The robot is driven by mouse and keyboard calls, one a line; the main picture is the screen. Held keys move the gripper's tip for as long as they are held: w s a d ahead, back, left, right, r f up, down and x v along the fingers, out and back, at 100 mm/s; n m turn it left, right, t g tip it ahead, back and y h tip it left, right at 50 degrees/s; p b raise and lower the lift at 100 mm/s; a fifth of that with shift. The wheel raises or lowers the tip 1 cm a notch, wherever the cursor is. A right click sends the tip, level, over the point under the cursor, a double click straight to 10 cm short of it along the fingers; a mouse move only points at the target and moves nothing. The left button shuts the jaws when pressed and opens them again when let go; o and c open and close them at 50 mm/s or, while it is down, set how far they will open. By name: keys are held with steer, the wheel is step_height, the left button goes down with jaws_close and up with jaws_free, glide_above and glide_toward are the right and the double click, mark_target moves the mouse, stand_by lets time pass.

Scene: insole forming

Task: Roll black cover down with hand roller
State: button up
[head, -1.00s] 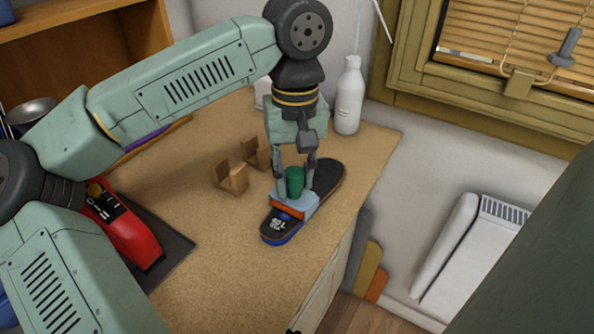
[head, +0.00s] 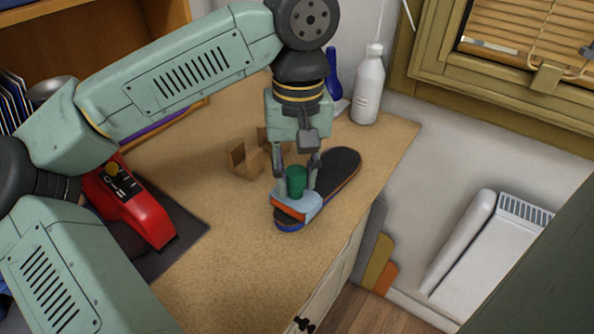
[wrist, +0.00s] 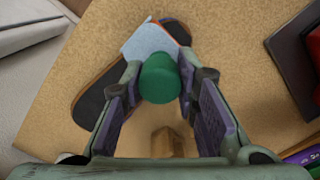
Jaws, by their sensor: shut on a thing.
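The insole (head: 338,183) lies on the worktop, with a black cover on top, an orange layer at its side and blue at its near end. It also shows in the wrist view (wrist: 98,96), partly hidden by the roller and a finger. The hand roller has a green handle (head: 296,181) and a pale blue body (head: 308,206) with an orange-red front edge. It sits over the near end of the insole. My gripper (head: 297,187) is shut on the green handle, which stands between its fingers in the wrist view (wrist: 160,78). Contact under the roller is hidden.
A wooden stand (head: 244,160) is left of the insole. A white bottle (head: 368,90) and a blue item (head: 332,75) stand behind. A red device (head: 143,212) sits on a dark mat at left. The worktop's right edge runs close to the insole.

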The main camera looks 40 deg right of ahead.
step_height(320, 180, up, 5)
steer(key=p, duration=0.3)
steer(key=shift+r, duration=1)
